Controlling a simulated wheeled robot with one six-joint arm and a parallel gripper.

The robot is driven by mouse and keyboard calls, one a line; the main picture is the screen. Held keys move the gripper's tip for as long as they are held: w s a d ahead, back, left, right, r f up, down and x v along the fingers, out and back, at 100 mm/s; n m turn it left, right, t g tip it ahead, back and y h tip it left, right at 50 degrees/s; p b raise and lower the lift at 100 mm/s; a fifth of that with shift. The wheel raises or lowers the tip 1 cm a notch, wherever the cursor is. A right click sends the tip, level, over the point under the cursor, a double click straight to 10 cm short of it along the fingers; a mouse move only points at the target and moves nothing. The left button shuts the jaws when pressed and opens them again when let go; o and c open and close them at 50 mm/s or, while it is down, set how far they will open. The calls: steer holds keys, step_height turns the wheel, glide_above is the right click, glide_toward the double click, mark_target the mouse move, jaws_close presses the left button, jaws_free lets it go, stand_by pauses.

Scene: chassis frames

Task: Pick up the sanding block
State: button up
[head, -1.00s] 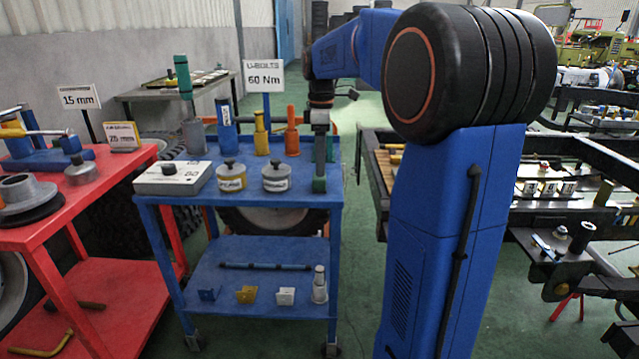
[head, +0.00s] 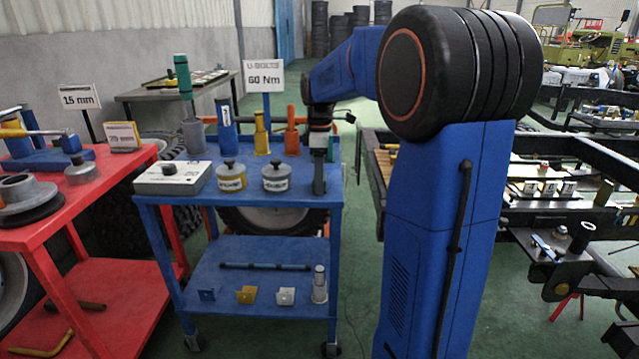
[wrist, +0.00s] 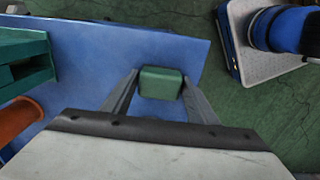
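The sanding block, a small green block (wrist: 161,83), lies near the edge of the blue cart top in the wrist view. My gripper (wrist: 160,88) is down over it, with one grey finger on each side. The fingertips are at or very close to the block's sides; I cannot tell whether they press on it. In the head view my gripper (head: 319,180) reaches down to the right front part of the cart top, and its fingers hide the block there.
The blue cart (head: 240,200) also carries two labelled tins (head: 276,176), a grey box (head: 173,178), an orange cylinder (head: 292,130) and a yellow one (head: 262,133). A sign (head: 264,75) stands behind. A red table (head: 60,225) is at the left.

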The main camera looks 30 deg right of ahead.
steer(key=c, duration=0.6)
steer(key=shift+r, duration=0.15)
step_height(320, 180, up, 10)
steer(key=shift+f, duration=0.1)
steer(key=shift+o, duration=1.1)
steer(key=shift+c, duration=0.4)
steer(key=shift+s, duration=0.1)
